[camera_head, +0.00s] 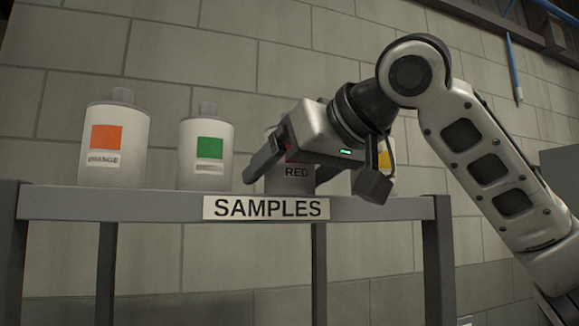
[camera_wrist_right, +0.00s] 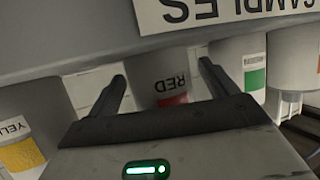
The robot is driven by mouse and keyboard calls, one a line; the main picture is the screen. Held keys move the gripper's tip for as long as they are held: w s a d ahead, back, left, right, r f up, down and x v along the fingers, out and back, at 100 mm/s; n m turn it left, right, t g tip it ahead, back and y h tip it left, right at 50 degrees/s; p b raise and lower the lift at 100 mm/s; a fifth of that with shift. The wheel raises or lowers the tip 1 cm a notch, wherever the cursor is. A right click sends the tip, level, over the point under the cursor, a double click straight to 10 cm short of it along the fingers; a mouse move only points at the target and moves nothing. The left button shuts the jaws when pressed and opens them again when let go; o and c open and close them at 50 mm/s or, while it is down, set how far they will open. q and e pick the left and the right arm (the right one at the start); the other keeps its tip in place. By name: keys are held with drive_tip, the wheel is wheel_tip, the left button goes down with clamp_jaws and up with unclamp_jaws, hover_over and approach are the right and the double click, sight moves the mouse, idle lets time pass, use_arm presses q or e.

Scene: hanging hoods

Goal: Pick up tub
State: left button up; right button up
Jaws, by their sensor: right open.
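White tubs with coloured squares stand on a grey shelf. The tub marked RED (camera_head: 292,183) is partly hidden behind my right gripper (camera_head: 313,183) in the head view. In the right wrist view the red tub (camera_wrist_right: 168,88) shows upside down between the two spread fingers of my right gripper (camera_wrist_right: 162,72). The gripper is open, with one finger to each side of that tub and no clear contact. The orange tub (camera_head: 113,150) and green tub (camera_head: 205,152) stand to the left. The yellow tub (camera_head: 385,160) is mostly hidden behind the gripper. My left gripper is not in view.
The shelf (camera_head: 130,205) carries a SAMPLES sign (camera_head: 266,208) on its front edge. In the right wrist view the green tub (camera_wrist_right: 240,60) and yellow tub (camera_wrist_right: 30,125) flank the fingers closely. A block wall (camera_head: 270,60) stands behind.

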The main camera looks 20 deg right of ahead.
drive_tip(key=shift+w+a+f, duration=0.1)
drive_tip(key=shift+w, duration=0.1)
drive_tip(key=c, duration=0.9)
